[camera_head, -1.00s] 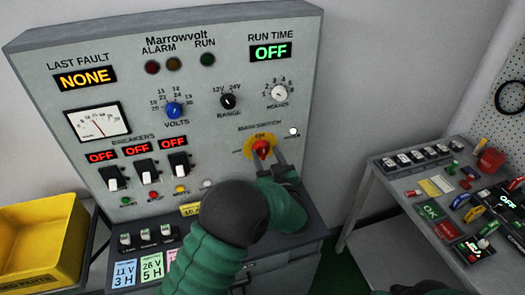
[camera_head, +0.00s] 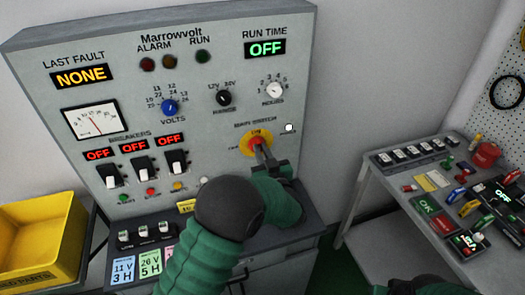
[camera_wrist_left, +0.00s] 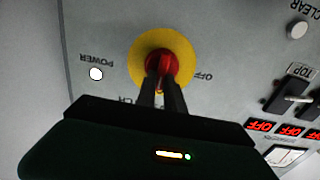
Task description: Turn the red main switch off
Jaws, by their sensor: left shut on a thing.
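The red main switch (camera_head: 257,136) is a red knob on a yellow round plate (camera_head: 247,143), low on the right of the grey Marrowvolt panel (camera_head: 215,125). In the left wrist view the red knob (camera_wrist_left: 162,66) sits at the middle of the yellow plate (camera_wrist_left: 144,50), upside down to the camera. My left gripper (camera_head: 266,152) is shut on the red knob, and its dark fingers (camera_wrist_left: 161,84) cover part of it and of the lettering. My right gripper is not in view.
A yellow bin (camera_head: 38,235) stands at the left. A side table (camera_head: 385,178) with many small parts stands at the right. The white power lamp (camera_head: 289,127) sits beside the switch. Three breakers and several knobs are on the panel.

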